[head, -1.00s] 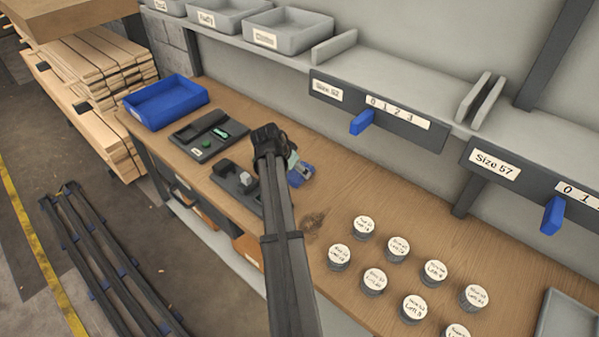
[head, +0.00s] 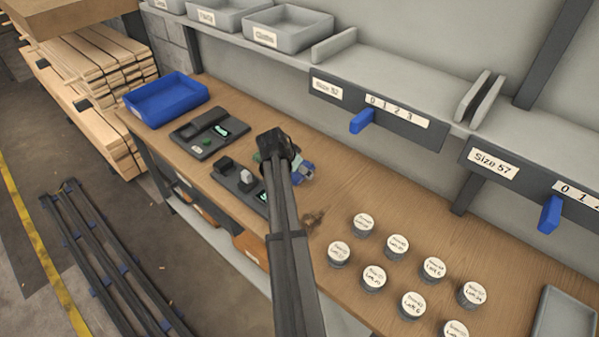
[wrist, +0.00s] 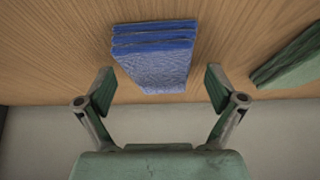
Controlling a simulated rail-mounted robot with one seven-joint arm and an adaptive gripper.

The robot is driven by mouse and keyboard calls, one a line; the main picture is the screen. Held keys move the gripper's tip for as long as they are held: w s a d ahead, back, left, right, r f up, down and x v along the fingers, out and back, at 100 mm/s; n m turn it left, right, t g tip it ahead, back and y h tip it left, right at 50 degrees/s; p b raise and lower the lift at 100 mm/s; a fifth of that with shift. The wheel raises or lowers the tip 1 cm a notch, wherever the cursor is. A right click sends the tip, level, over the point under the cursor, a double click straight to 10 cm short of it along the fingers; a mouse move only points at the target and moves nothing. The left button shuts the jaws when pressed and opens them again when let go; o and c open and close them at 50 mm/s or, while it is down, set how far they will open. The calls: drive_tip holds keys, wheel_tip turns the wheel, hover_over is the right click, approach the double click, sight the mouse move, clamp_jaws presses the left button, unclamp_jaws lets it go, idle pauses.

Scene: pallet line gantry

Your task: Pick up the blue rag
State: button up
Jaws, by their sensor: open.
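The blue rag (wrist: 155,62) lies folded in layers on the wooden bench, ahead of my gripper and roughly centred between its fingers in the wrist view. My gripper (wrist: 160,90) is open and empty, with its two green-padded fingers spread wider than the rag. The rag appears just beyond the fingertips, and I cannot tell how high the fingers are above the bench. In the head view the rag (head: 307,171) shows as a small blue patch beside my gripper (head: 272,150), which hides part of it.
A green item (wrist: 290,58) lies right of the rag in the wrist view. Dark trays (head: 240,178) with small parts and a blue bin (head: 165,112) stand left on the bench. Several white-topped cylinders (head: 397,247) stand to the right. A shelf with grey bins (head: 290,30) runs behind.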

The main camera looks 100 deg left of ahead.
drive_tip(key=shift+c, duration=0.3)
drive_tip(key=c, duration=1.1)
drive_tip(key=shift+r, duration=0.15)
drive_tip(key=shift+s+d+r+b, duration=0.1)
drive_tip(key=shift+d+r+b, duration=0.1)
drive_tip(key=shift+r+b, duration=0.2)
wheel_tip(320, 180, up, 6)
drive_tip(key=shift+a+r+b, duration=0.1)
drive_tip(key=shift+b, duration=0.7)
drive_tip(key=s+d+b, duration=0.1)
drive_tip(key=s+d, duration=0.2)
drive_tip(key=d, duration=0.2)
drive_tip(key=s+d+b, duration=0.1)
drive_tip(key=s+d, duration=0.2)
drive_tip(key=d, duration=0.3)
drive_tip(key=s+d+b, duration=0.1)
drive_tip(key=s+d, duration=0.3)
drive_tip(key=d, duration=0.2)
drive_tip(key=shift+b, duration=0.3)
drive_tip(key=shift+o, duration=0.2)
drive_tip(key=shift+w, duration=0.2)
